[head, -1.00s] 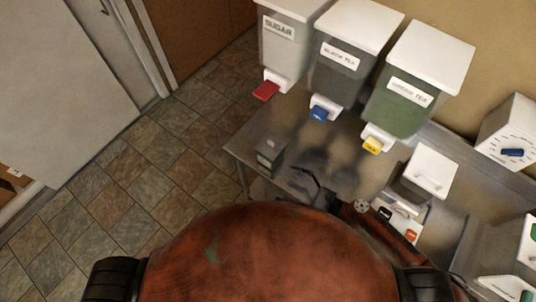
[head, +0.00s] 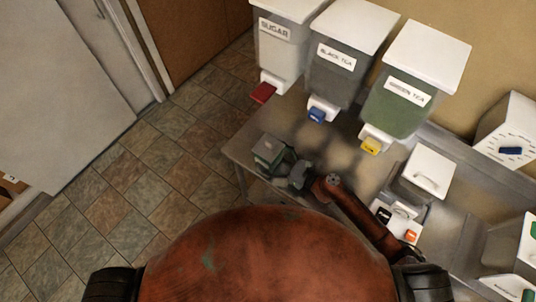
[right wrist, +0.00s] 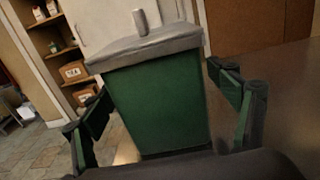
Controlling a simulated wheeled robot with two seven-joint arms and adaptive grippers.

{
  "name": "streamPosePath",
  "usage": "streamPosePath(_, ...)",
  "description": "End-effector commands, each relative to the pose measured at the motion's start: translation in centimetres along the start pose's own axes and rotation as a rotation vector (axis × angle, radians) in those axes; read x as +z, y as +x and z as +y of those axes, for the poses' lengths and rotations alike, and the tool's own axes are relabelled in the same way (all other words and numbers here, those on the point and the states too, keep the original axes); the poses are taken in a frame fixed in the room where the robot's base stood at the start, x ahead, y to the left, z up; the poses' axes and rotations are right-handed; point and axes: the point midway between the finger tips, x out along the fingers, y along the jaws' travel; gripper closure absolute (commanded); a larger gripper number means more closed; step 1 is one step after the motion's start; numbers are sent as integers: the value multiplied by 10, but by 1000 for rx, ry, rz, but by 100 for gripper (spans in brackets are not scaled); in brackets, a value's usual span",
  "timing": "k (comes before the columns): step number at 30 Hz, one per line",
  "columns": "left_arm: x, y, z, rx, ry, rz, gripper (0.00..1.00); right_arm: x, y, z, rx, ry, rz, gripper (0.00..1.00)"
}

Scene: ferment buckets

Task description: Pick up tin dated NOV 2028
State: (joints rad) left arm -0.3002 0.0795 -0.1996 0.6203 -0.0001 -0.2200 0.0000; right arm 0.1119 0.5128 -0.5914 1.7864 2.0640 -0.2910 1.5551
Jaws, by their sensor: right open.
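A green tin with a grey lid and a small knob (head: 267,151) stands upright near the front left corner of the metal counter. In the right wrist view the tin (right wrist: 158,105) fills the middle, between the two open fingers of my right gripper (right wrist: 160,100), with gaps on both sides. No date can be read on the face it shows there. In the head view my right gripper (head: 284,162) is open at the right side of the tin. My left gripper is not in view.
Sugar (head: 278,45), black tea (head: 345,50) and green tea (head: 415,85) dispensers with red, blue and yellow spouts hang above the counter (head: 350,165). A white-lidded container (head: 431,170) stands to the right. The tiled floor (head: 150,175) lies beyond the counter's left edge.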

Motion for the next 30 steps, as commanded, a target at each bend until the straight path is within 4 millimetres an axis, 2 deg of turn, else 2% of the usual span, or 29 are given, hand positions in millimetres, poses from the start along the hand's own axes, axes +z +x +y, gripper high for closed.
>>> streamPosePath(3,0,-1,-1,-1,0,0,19,0,7,0,0,0,1,18)
streamPosePath(10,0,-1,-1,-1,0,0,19,-1,7,0,0,0,1,19)
streamPosePath(30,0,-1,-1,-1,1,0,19,-1,7,0,0,0,1,66)
